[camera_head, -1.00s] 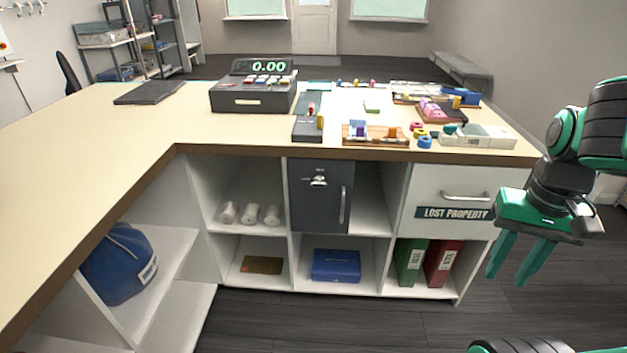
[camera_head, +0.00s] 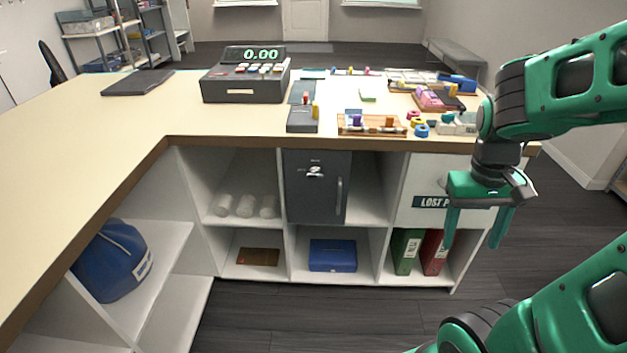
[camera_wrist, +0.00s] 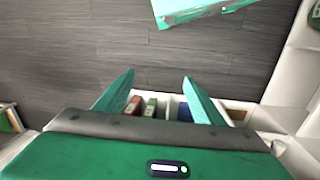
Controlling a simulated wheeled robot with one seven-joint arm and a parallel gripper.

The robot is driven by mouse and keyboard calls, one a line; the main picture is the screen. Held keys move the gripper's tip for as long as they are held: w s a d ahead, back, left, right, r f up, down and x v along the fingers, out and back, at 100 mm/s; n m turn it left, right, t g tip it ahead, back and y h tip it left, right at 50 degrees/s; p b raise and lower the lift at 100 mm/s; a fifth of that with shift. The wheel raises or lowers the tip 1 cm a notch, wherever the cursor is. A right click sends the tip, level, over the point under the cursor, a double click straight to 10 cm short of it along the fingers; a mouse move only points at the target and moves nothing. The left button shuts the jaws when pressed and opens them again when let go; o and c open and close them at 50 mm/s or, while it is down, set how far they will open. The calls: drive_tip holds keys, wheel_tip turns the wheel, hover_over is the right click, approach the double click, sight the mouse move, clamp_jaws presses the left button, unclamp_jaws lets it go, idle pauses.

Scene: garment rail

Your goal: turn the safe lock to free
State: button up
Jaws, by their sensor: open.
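The safe (camera_head: 316,187) is a dark grey box in the upper middle compartment under the counter. Its door looks shut, with an upright handle (camera_head: 339,196) on the right side. The silver lock (camera_head: 315,171) sits on the upper part of the door; its exact setting is too small to read. My gripper (camera_head: 474,246) is open and empty, fingers pointing down, in front of the lost property drawer and right of the safe. In the wrist view its two green fingers (camera_wrist: 158,82) are spread apart. The safe cannot be made out there.
The counter (camera_head: 220,128) carries a cash register (camera_head: 246,76) and several small items. Below are white rolls (camera_head: 245,206), a blue box (camera_head: 332,255), a green binder (camera_head: 406,250) and a red binder (camera_head: 434,252). The floor before the safe is clear.

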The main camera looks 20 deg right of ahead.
drive_tip(key=w+d+f+n+t+h, duration=0.1)
drive_tip(key=w+f+n+t+h, duration=0.1)
drive_tip(key=w+f+n+h, duration=0.6)
drive_tip(key=w+d+f+n+t+h, duration=0.1)
drive_tip(key=w+f+n+h, duration=0.15)
drive_tip(key=w+n, duration=0.7)
drive_tip(key=n+t+y, duration=0.6)
drive_tip(key=n+t, duration=0.9)
drive_tip(key=n, duration=0.5)
approach(315, 176)
drive_tip(key=shift+m, duration=0.25)
drive_tip(key=x, duration=0.9)
drive_tip(key=c, duration=1)
